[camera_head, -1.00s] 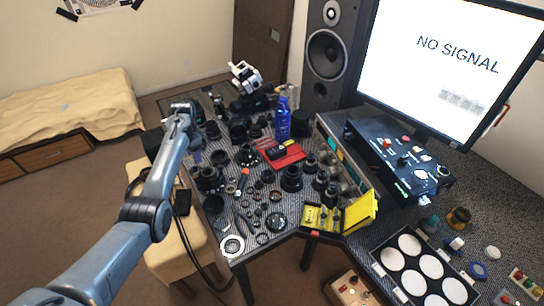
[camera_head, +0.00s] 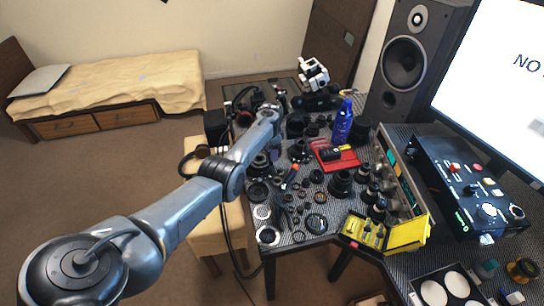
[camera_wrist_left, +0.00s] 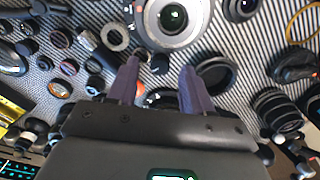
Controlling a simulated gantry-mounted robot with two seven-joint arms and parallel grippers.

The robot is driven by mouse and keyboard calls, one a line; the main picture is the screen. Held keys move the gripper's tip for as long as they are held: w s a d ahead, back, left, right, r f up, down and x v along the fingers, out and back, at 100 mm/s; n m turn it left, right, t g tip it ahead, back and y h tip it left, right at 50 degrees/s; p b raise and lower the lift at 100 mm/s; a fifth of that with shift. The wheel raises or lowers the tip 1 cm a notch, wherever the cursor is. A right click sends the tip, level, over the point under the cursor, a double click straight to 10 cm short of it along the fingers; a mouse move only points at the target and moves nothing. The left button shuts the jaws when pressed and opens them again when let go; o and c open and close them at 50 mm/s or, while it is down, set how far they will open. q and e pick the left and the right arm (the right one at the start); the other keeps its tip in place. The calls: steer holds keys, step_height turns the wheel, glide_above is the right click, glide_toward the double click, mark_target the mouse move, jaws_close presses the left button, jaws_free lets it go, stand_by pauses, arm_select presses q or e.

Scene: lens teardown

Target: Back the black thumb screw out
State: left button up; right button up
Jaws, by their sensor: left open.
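I cannot pick out the black thumb screw with certainty among the many small dark parts. My left gripper (camera_wrist_left: 161,72) is open in the left wrist view, its two purple-grey fingers apart with nothing clearly held between them. A silver-rimmed lens piece (camera_wrist_left: 172,18) lies just beyond the fingertips in that view. A small dark part lies close to the left fingertip, partly hidden. In the head view my left arm reaches over the back left of the table, and its hand is small and hard to make out. My right gripper is not in view.
Lens barrels and rings crowd the patterned table. A blue bottle (camera_head: 343,121), a red tray (camera_head: 337,158) and an open yellow case (camera_head: 405,235) stand to the right of my arm. A speaker (camera_head: 408,55) stands behind. Little table surface is free.

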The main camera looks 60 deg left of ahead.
arm_select(q)
steer(key=shift+f, duration=0.65)
jaws_close()
steer(key=n, duration=0.2)
steer(key=shift+n, duration=2)
